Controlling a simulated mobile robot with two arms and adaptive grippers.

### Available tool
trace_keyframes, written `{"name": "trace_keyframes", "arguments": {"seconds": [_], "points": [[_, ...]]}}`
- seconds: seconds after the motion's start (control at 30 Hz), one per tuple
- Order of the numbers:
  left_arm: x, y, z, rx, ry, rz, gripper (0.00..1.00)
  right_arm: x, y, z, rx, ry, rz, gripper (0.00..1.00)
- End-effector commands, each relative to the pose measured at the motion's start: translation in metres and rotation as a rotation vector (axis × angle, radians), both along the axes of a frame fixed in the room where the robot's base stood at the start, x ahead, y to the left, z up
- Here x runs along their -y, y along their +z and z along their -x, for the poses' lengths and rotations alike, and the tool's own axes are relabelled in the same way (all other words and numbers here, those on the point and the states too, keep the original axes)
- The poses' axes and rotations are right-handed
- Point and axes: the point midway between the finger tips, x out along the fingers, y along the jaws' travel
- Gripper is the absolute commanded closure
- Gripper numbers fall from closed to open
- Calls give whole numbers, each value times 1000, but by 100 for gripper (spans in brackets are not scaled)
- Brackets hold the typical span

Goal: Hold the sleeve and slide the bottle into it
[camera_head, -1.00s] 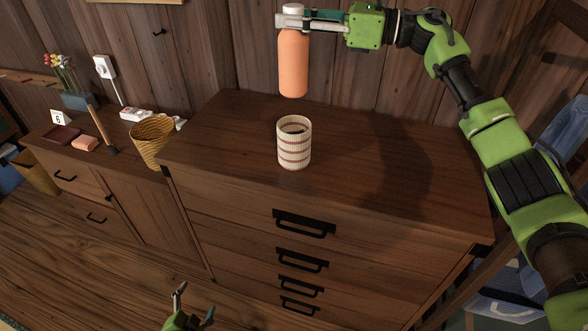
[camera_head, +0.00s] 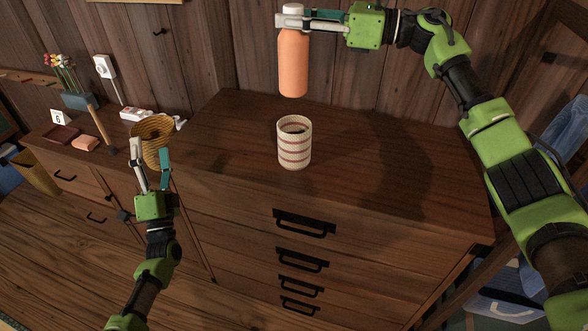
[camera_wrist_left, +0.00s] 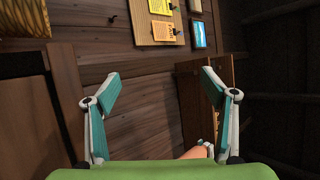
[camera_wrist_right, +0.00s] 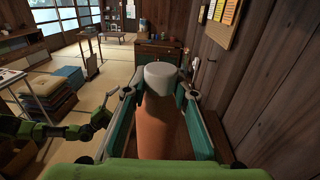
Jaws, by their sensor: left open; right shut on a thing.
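The orange bottle (camera_head: 293,66) with a white cap hangs upright in the air in the head view. My right gripper (camera_head: 292,21) is shut on it near its neck; in the right wrist view the bottle (camera_wrist_right: 168,125) lies between the fingers. The sleeve (camera_head: 294,146), a cream cup with reddish stripes, stands upright and open-topped on the dresser, below the bottle and apart from it. My left gripper (camera_head: 151,172) is open and empty, left of the sleeve and in front of the woven basket. It also shows open in the left wrist view (camera_wrist_left: 163,90).
The dresser top (camera_head: 380,165) is clear around the sleeve. A wooden wall (camera_head: 210,45) closes off the back.

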Motion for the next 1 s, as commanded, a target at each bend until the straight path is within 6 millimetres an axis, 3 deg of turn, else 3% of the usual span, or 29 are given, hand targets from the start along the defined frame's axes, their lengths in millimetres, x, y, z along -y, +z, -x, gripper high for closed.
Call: {"name": "trace_keyframes", "arguments": {"seconds": [0.13,0.37,0.57,0.8,1.0], "points": [[40,23,0,65,-81,204,23,0,3,0,3,0,-4,100],[104,35,2,79,-218,539,23,0,3,0,3,0,-4,100],[174,31,8,7,-351,835,23,0,3,0,3,0,-4,100],[272,13,28,-179,-508,1146,23,0,3,0,3,0,-4,100],[333,0,50,-326,-592,1297,23,0,3,0,3,0,-4,100]]}}
